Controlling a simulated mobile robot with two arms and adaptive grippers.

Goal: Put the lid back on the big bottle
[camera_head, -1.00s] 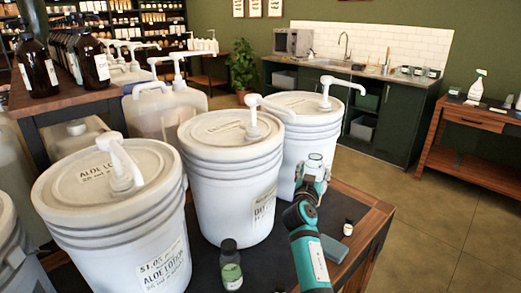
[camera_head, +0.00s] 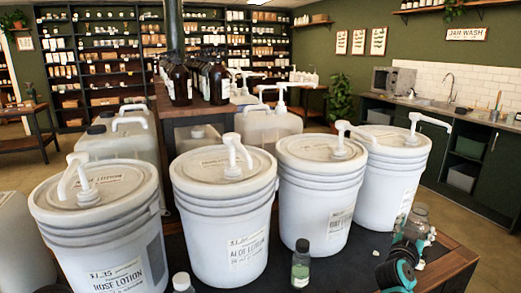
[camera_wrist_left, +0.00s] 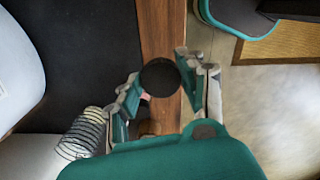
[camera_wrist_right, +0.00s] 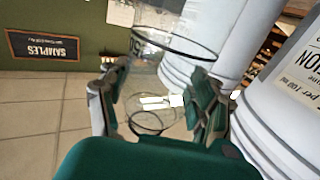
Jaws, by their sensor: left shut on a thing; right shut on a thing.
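My right gripper (camera_head: 408,243) is shut on a clear bottle (camera_head: 418,214) near the right edge of the table. In the right wrist view the see-through bottle (camera_wrist_right: 160,65) stands between the fingers (camera_wrist_right: 160,107), with a round rim outline showing. I cannot tell whether liquid is in it. My left gripper (camera_wrist_left: 157,95) is shut on a round black lid (camera_wrist_left: 160,77), shown face-on above the wooden table edge. The left gripper does not show in the head view. A small bottle with a dark cap (camera_head: 300,264) stands on the table in front of the buckets.
Several white pump buckets (camera_head: 222,225) line the dark table, with pumps rising from their lids. Another small capped bottle (camera_head: 181,283) stands at the front. Some dark table top is free between the small bottle and the right gripper. A sink counter (camera_head: 470,120) is at back right.

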